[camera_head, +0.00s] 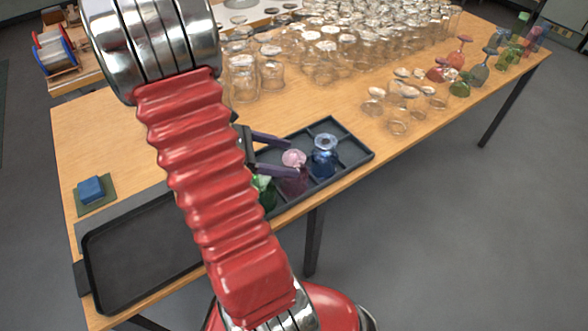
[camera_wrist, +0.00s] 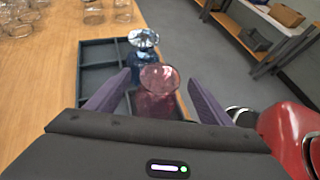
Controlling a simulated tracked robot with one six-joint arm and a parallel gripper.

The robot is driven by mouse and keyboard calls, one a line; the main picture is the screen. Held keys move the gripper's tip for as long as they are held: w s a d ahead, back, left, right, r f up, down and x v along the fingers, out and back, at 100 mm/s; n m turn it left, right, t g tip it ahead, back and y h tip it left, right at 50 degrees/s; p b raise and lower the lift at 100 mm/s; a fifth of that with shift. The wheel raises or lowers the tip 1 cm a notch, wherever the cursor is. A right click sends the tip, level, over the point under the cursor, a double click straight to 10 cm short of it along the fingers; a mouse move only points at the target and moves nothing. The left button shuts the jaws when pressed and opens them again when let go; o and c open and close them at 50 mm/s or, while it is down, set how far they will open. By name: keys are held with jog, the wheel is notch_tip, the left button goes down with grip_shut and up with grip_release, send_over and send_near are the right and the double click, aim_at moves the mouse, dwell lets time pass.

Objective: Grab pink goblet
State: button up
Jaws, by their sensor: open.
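The pink goblet (camera_head: 294,174) stands upside down, foot upward, in the dark divided tray (camera_head: 351,152), between a blue goblet (camera_head: 324,156) on its right and a green one (camera_head: 263,191) on its left. My gripper (camera_head: 281,156) is open at the tray, its purple fingers close to the pink goblet. In the wrist view the pink goblet (camera_wrist: 157,88) sits between the two spread fingers of my gripper (camera_wrist: 156,92), with the blue goblet (camera_wrist: 143,48) beyond it. My arm hides part of the tray and the green goblet in the head view.
An empty black tray (camera_head: 132,262) lies at the table's front left, near a blue block (camera_head: 90,190) on a green pad. Many clear glasses (camera_head: 330,50) crowd the back. Coloured goblets (camera_head: 480,68) stand at the far right. The wooden table (camera_head: 330,205) has its front edge close to the divided tray.

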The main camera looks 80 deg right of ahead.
aim_at(292, 158)
jog(key=x, duration=0.3)
jog(key=shift+s+f, duration=0.1)
dwell(0.4)
jog(key=c, duration=1.3)
jog(key=shift+c, duration=0.2)
notch_tip(292, 158, up, 10)
jog(key=shift+r, duration=0.1)
dwell(0.5)
